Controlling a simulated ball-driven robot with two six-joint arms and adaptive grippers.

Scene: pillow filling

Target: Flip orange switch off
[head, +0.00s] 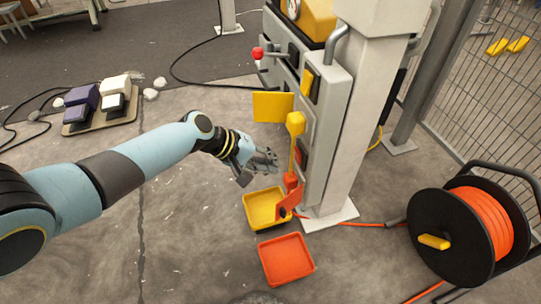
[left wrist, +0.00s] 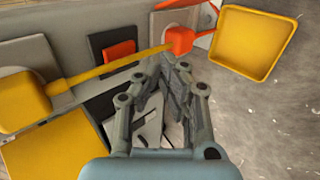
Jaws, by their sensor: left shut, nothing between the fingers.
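A machine post (head: 330,120) carries an orange switch plate (head: 300,151), partly hidden behind a yellow lever (head: 295,125). In the left wrist view the orange plate (left wrist: 120,50) sits on a dark panel. The lever's yellow rod (left wrist: 110,69) crosses below it and ends at an orange block (left wrist: 181,40). The block also shows in the head view (head: 291,181). My left gripper (head: 268,165) is shut and empty, just left of the post near the rod and block. Its fingers (left wrist: 178,85) point toward the panel; contact cannot be told. My right gripper is out of view.
A yellow tray (head: 250,222) and an orange tray (head: 262,262) lie below the gripper. A yellow flap (head: 272,106) sticks out above it. A cable reel (head: 430,222) stands right, by a wire fence. Pedals (head: 80,104) lie on the left; floor between is open.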

